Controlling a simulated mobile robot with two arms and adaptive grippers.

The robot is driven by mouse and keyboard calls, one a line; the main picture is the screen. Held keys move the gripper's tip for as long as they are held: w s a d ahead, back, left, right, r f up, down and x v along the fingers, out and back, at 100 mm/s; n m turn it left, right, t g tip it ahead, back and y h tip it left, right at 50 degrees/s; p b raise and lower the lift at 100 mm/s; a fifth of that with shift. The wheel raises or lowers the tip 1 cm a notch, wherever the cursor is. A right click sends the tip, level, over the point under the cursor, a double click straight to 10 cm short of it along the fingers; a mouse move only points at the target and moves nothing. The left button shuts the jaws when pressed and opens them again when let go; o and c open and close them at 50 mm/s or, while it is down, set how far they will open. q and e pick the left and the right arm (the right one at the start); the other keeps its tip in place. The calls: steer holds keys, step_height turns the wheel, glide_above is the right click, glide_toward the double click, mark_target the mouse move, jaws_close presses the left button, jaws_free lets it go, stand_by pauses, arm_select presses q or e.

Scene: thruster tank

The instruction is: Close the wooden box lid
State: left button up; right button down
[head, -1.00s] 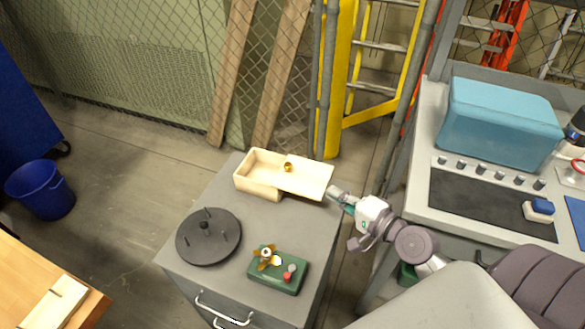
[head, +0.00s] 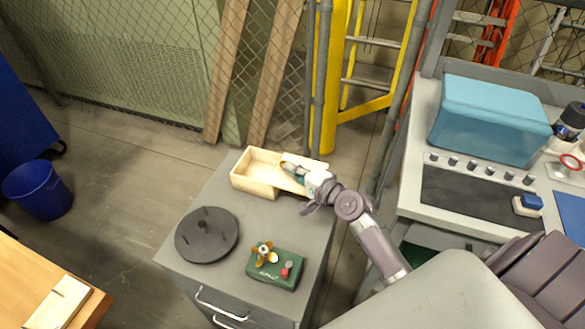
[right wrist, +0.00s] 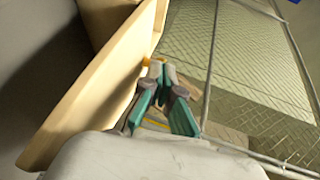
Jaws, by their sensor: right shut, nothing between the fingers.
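The pale wooden box (head: 253,186) stands at the back of the grey cabinet top, its left part open. Its lid (head: 288,184) covers the right part and juts out to the right. In the right wrist view the lid (right wrist: 85,105) shows as a long pale board left of my fingers. My right gripper (head: 288,164) is shut and empty, at the lid near where its brass knob sits. The gripper hides the knob in the head view. A small yellow-orange patch shows by the fingertips (right wrist: 158,66); I cannot tell contact. My left gripper is not in view.
A dark round disc with pegs (head: 207,235) and a green block with a small brass propeller (head: 275,270) stand on the cabinet top (head: 240,222) in front of the box. A workbench with a blue case (head: 490,120) stands to the right.

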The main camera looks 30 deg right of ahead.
steer(key=w+a, duration=0.4)
steer(key=w+a+p, duration=0.1)
steer(key=w+a, duration=0.3)
steer(key=shift+w, duration=0.4)
steer(key=shift+w+a+r, duration=0.1)
steer(key=shift+a+r+p, duration=0.1)
steer(key=shift+r+p, duration=0.05)
steer(key=shift+p, duration=0.2)
